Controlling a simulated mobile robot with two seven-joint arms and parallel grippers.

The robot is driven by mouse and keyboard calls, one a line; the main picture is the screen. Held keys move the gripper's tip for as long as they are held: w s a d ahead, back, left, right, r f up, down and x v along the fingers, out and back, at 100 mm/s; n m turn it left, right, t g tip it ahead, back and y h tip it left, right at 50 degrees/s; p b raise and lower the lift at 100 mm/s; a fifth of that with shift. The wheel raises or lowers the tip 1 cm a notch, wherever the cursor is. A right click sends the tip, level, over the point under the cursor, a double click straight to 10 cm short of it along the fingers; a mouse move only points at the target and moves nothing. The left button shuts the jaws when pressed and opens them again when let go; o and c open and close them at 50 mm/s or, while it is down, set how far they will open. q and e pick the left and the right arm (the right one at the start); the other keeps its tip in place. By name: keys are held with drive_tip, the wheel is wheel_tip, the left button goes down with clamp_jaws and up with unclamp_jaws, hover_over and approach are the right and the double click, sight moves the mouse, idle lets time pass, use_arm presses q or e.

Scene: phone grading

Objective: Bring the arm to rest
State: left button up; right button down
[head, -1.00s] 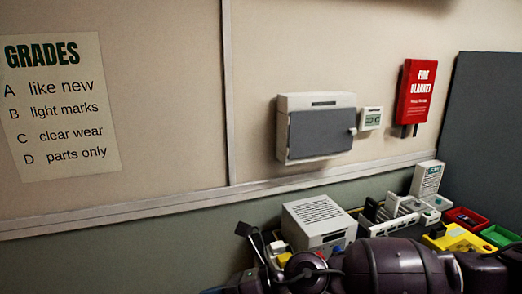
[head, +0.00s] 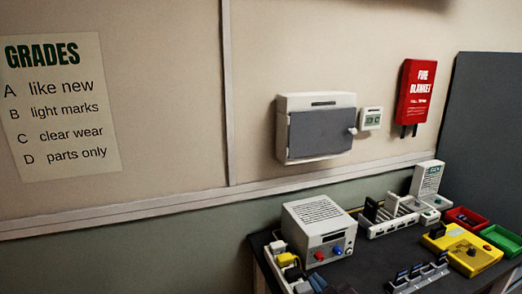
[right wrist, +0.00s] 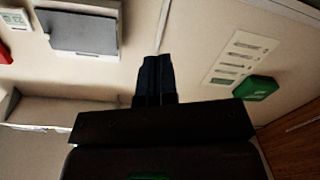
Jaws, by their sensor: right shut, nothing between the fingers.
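My right gripper (right wrist: 153,62) shows in the right wrist view, its two dark fingers together with nothing between them. It is in the air, clear of the table, with the wall behind it. In the head view I cannot make out its fingers. My left gripper is in neither view now.
The dark table (head: 375,262) holds a white box with knobs (head: 318,228), a slotted rack (head: 388,217), a yellow fixture (head: 463,248), a red tray (head: 466,217) and a green tray (head: 500,237). A grey-doored wall cabinet (head: 321,132) and a red fire blanket case (head: 416,92) hang above.

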drive_tip(key=s+d+f+m+g+h, duration=0.2)
drive_tip(key=s+d+f+m+h, duration=0.1)
drive_tip(key=s+d+f, duration=0.4)
drive_tip(key=s+d+f+m+g+h, duration=0.2)
drive_tip(key=s+d+f+m+h, duration=0.2)
drive_tip(key=s+d+f, duration=0.4)
drive_tip(key=s+f+m, duration=0.1)
drive_tip(key=s+f, duration=0.5)
drive_tip(key=shift+d+g, duration=0.15)
drive_tip(key=shift+g, duration=0.15)
drive_tip(key=shift+r, duration=0.15)
